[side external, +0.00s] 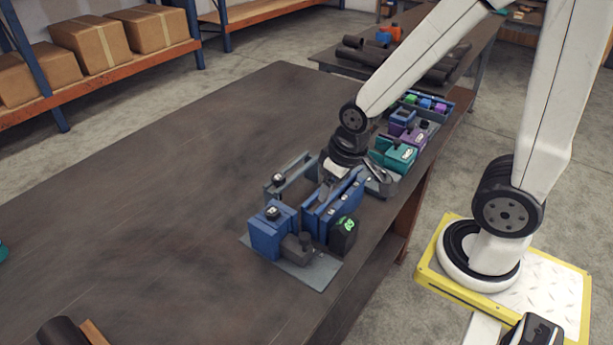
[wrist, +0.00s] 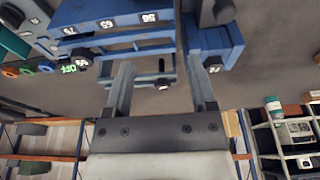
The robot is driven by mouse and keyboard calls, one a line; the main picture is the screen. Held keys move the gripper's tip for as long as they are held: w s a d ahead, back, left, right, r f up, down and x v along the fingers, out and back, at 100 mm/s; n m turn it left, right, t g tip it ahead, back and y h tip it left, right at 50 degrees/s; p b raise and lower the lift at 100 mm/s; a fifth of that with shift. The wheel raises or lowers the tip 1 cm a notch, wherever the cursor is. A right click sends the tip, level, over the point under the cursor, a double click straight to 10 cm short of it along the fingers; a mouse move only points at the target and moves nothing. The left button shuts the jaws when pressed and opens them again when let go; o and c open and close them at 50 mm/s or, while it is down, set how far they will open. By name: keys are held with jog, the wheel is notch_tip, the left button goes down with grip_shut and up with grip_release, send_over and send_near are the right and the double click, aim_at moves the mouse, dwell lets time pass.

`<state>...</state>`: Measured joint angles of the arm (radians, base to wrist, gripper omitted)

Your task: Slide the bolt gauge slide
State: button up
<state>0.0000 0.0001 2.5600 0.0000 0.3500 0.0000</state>
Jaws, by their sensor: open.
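A blue gauge fixture (side external: 266,236) stands on a grey base plate (side external: 318,275) near the table's right edge. It has a blue slotted bar (side external: 325,210), a grey rail, a dark block with a green display (side external: 343,235) and dark knobs. I cannot tell for sure which part is the bolt gauge slide. My gripper (side external: 334,183) is at the far end of the blue bar, pointing down. In the wrist view my gripper (wrist: 161,75) is open, with a finger on each side of a grey rail piece. Blue bars with number labels (wrist: 108,22) lie beyond the fingertips. Contact cannot be told.
More fixtures, one with a teal block (side external: 400,156), stand behind my gripper along the table edge. A dark cylinder (side external: 62,332) lies at the front left. Shelves with cardboard boxes (side external: 90,43) stand behind.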

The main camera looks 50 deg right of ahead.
aim_at(305, 236)
jog(key=shift+a, duration=0.1)
jog(key=a+m+g, duration=0.1)
jog(key=a, duration=0.1)
jog(key=a+m, duration=0.1)
jog(key=a, duration=0.2)
jog(key=w+a+m+g, duration=0.1)
jog(key=a, duration=0.2)
jog(key=shift+g, duration=0.3)
jog(key=shift+d, duration=0.1)
jog(key=shift+f, duration=0.2)
jog(key=shift+f, duration=3.75)
grip_shut()
